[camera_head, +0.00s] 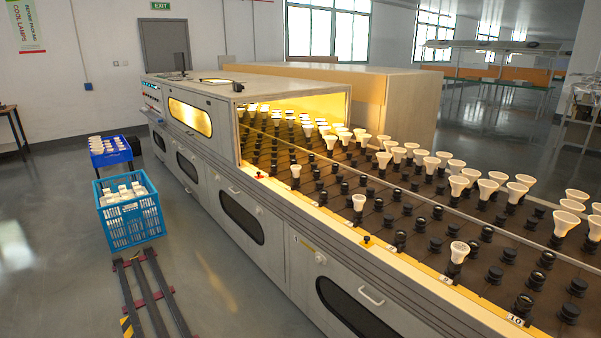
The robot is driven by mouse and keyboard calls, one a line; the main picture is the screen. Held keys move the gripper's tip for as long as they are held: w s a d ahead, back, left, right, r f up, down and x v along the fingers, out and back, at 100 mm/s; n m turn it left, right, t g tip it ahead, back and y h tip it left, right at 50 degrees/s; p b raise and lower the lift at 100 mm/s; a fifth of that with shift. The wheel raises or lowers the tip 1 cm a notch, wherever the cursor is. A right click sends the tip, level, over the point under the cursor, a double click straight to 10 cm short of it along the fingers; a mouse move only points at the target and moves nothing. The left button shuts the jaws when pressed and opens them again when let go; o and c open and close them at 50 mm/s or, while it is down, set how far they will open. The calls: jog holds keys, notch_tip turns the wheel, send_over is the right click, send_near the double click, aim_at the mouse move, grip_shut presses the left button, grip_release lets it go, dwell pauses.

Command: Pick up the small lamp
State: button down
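Several white lamps stand upright in dark sockets on the long burn-in bench (420,262). Smaller lamps stand along the near edge: one (458,251) near the 9 label, one (358,202) further back, and one (296,170) by the oven opening. Wider, flared lamps (487,187) stand in the rows behind them. I cannot tell which single lamp is the small one named. My gripper is not in view.
A blue crate (127,235) of white items and a blue tray (110,160) stand left of the bench. Floor rails (148,290) lie in front. Many near sockets (495,275) are empty. The lit oven housing (215,110) covers the bench's far end.

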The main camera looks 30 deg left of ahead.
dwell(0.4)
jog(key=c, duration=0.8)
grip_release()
